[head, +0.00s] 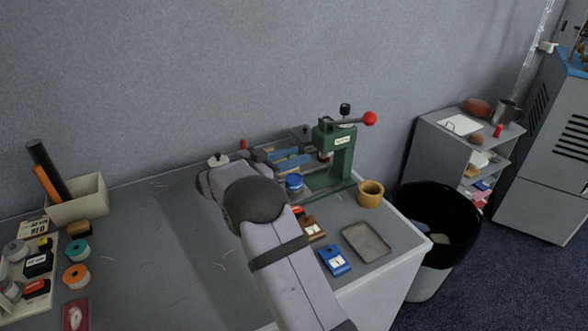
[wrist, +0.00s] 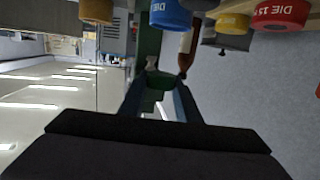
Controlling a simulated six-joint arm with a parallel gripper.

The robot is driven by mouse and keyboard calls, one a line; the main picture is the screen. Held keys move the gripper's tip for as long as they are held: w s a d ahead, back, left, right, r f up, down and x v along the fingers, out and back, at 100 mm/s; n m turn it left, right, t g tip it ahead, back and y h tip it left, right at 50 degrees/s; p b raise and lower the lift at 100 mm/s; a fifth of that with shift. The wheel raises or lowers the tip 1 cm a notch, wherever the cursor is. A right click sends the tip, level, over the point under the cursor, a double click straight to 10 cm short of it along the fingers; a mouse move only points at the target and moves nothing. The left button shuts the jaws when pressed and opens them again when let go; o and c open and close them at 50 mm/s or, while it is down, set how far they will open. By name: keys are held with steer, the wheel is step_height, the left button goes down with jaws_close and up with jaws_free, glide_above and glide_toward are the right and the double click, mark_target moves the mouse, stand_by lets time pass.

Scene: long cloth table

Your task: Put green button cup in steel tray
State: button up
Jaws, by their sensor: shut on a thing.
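My gripper (head: 305,157) reaches toward the green press at the back of the table, its blue fingers partly hidden by my arm in the head view. In the wrist view my gripper (wrist: 160,80) is shut on a small green thing, which looks like the green button cup (wrist: 160,82). The cup is hard to pick out against the green press in the head view. The steel tray (head: 366,242), a shallow grey rounded rectangle, lies at the table's front right, apart from the gripper. No contents show in it.
The green press (head: 340,155) with a red-knobbed lever stands close by my gripper. A blue-lidded jar (head: 294,183) sits below the fingers. A tan round pot (head: 370,193) stands behind the tray, and a blue block (head: 334,259) lies left of it. A black bin (head: 436,225) is beyond the right edge.

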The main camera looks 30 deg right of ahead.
steer(key=shift+r, duration=1.8)
steer(key=shift+s+d+r+n+t+p, duration=0.15)
steer(key=shift+s+r+t+p, duration=0.15)
steer(key=shift+p, duration=0.2)
steer(key=shift+s+d+r+n+t+p, duration=0.1)
steer(key=shift+r+n+t+p, duration=0.1)
steer(key=shift+r+p, duration=0.25)
steer(key=shift+r+n+t+y+p, duration=0.15)
steer(key=shift+n+t+y+p, duration=0.15)
steer(key=shift+t+p, duration=0.15)
steer(key=shift+s+a+r+n+t+p, duration=0.1)
steer(key=shift+a+r+n+t+p, duration=0.15)
steer(key=shift+n+t+p, duration=0.25)
steer(key=shift+a+n+t+y+p, duration=0.35)
steer(key=shift+a+t+y+p, duration=0.05)
steer(key=shift+t+p, duration=0.25)
steer(key=s+a+f+n+t+y+p, duration=0.3)
steer(key=a+n+y, duration=0.1)
steer(key=a+y, duration=0.1)
steer(key=s+a+f+n+t+y+p, duration=0.2)
steer(key=s+a+n+t+y, duration=0.1)
steer(key=a, duration=0.5)
steer(key=s+a+f+n+t+y+p, duration=0.3)
steer(key=s+a+n+y, duration=0.2)
steer(key=a+y, duration=0.1)
steer(key=shift+a+f+n+y+p, duration=0.3)
steer(key=shift+a+f+n+p, duration=0.1)
steer(key=shift+a, duration=0.25)
